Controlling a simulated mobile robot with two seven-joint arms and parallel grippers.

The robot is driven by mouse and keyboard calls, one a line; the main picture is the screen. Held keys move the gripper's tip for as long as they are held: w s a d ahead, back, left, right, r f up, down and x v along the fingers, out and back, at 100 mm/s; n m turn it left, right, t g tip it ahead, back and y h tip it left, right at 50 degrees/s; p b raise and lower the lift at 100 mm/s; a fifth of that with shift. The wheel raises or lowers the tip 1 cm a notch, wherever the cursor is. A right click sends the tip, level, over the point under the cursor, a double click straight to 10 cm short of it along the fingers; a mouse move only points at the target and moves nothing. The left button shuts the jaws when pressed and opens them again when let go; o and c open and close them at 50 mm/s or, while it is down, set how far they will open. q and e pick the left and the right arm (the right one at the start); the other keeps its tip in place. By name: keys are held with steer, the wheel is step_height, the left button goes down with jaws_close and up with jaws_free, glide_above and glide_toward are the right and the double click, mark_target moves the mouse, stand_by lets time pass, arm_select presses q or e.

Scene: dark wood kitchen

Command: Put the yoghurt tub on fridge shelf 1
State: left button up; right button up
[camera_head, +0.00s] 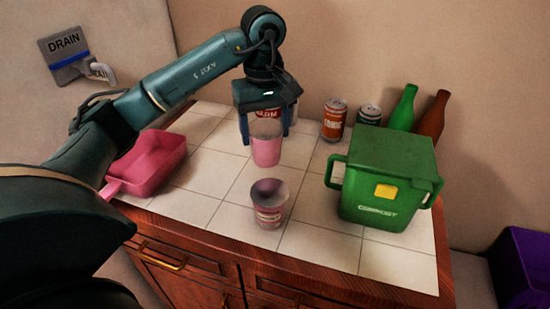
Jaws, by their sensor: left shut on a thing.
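My left gripper (266,138) reaches down over the tiled worktop, its fingers on either side of a plain pink tub (266,153). It is shut on this tub, which looks upright; I cannot tell whether its base touches the tiles. A second pinkish tub (269,213) with a label and a dark inside stands upright nearer to me, apart from the gripper. I cannot read which one is the yoghurt tub. My right gripper is out of view. No fridge or shelf shows.
A jar with a red label (270,114) stands behind the held tub, partly hidden. A pink tray (150,160) lies left. A green compost bin (385,165) stands right, with cans (334,121) and bottles (403,108) behind. A purple box (522,262) is beyond the worktop.

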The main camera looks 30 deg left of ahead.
mark_target(266, 158)
arm_select(q)
step_height(266, 158, down, 7)
steer(key=shift+s+f, duration=0.15)
stand_by(0.4)
steer(key=shift+f, duration=0.2)
steer(key=o, duration=1.1)
steer(key=shift+c, duration=0.2)
steer(key=shift+r, duration=0.1)
